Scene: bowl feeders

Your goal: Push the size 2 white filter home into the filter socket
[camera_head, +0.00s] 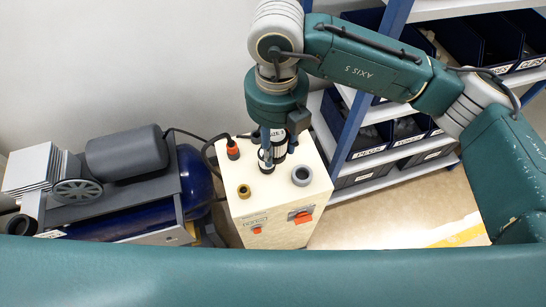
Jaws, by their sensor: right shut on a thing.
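My right gripper (267,146) points down over the cream cabinet, its fingers partly hidden under the green wrist. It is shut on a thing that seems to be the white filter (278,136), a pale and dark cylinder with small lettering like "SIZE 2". Dark round parts (267,166) show just below and beside the fingers on the cabinet top. I cannot tell which of them is the filter socket, or how deep the filter sits. My left gripper is not in view.
The cream cabinet (285,217) bears a brown ring (244,191), a grey ring (302,176), an orange-and-black connector (233,150) with a cable, and red switches. A blue compressor (195,183) stands left. Shelves with dark bins (366,135) stand right, close to my arm.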

